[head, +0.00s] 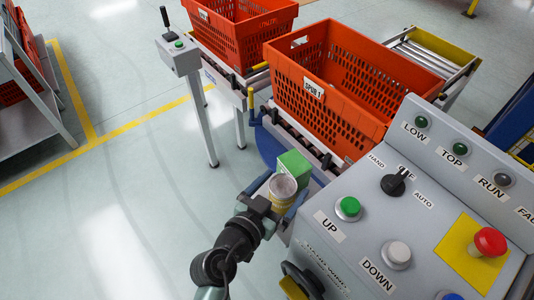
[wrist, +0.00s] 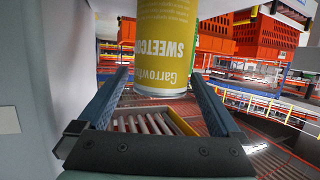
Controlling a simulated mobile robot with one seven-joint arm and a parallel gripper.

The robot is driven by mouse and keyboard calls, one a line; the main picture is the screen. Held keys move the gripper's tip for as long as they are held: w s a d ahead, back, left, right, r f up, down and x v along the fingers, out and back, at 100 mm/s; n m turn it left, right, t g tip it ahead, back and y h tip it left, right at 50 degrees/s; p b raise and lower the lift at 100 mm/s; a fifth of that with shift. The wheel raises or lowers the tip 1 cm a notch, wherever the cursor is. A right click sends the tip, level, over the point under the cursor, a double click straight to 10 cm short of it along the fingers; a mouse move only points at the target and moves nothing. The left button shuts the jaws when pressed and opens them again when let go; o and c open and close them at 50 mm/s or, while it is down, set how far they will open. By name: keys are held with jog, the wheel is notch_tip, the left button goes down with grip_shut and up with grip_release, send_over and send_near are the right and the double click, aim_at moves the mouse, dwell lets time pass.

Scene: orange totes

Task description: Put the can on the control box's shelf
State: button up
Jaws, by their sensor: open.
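The yellow sweetcorn can (head: 282,192) is at the left side of the grey control box (head: 365,255), its pale round end facing up. In the wrist view the can (wrist: 168,42) has its printed text upside down. My gripper (head: 279,205) is at the can, with a blue finger on either side. In the wrist view the gripper's fingers (wrist: 161,82) stand apart, with a visible gap left of the can. What supports the can is hidden, and I cannot make out the shelf clearly in the head view.
A green box (head: 293,166) is right behind the can. Orange totes (head: 335,115) stand on the roller conveyor beyond. The control box's sloped panel carries buttons, a knob and a red emergency stop (head: 489,241). Open floor (head: 120,200) lies to the left.

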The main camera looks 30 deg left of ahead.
jog(key=b+v, duration=0.1)
jog(key=v, duration=1)
jog(key=shift+s, duration=0.3)
